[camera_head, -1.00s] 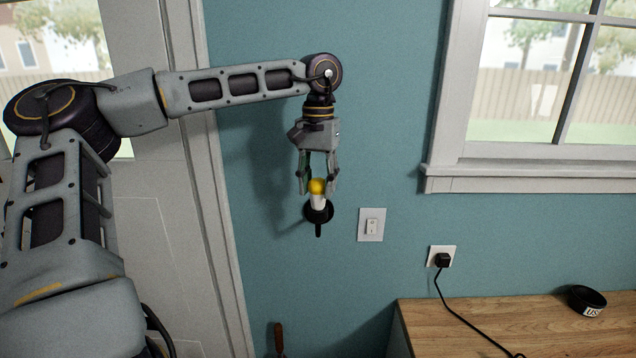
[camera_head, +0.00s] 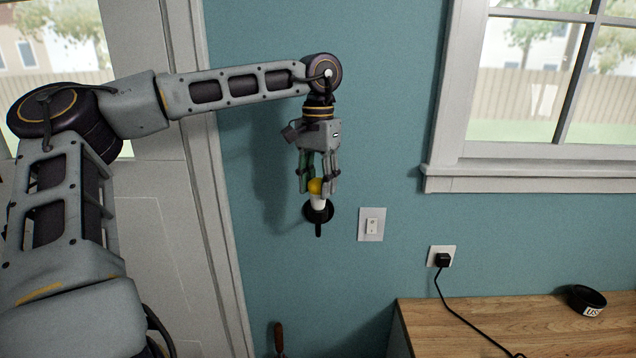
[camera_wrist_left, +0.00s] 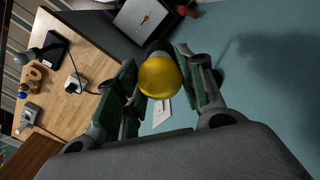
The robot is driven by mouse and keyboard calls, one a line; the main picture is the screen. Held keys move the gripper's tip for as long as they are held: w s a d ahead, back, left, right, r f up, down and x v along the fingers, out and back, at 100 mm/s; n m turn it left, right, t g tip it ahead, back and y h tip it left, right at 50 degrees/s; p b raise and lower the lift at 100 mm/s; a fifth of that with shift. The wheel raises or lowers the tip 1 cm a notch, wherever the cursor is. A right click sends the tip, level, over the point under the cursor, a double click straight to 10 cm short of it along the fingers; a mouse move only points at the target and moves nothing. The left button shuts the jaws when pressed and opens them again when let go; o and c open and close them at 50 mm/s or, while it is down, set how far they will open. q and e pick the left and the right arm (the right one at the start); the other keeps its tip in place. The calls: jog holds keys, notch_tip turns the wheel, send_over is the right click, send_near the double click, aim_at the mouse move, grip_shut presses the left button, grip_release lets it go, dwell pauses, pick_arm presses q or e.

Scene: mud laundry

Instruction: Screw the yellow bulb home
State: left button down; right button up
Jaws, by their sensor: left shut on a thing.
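The yellow bulb (camera_head: 315,186) sits upright in the white socket (camera_head: 318,203) of a black wall fixture (camera_head: 319,216). My left gripper (camera_head: 318,188) points down from above, with its fingers on either side of the bulb and shut on it. In the left wrist view the yellow bulb (camera_wrist_left: 159,77) shows between the green-padded fingers of the left gripper (camera_wrist_left: 158,82). The bulb's base and thread are hidden. My right gripper is not in view.
A light switch (camera_head: 371,225) is on the wall right of the fixture. An outlet (camera_head: 442,257) with a black plug and cord is lower right. A window sill (camera_head: 520,180) juts out on the right.

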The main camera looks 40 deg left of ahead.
pick_arm(q)
jog(key=shift+m, duration=1.5)
jog(key=c, duration=0.8)
grip_release()
jog(key=c, duration=0.4)
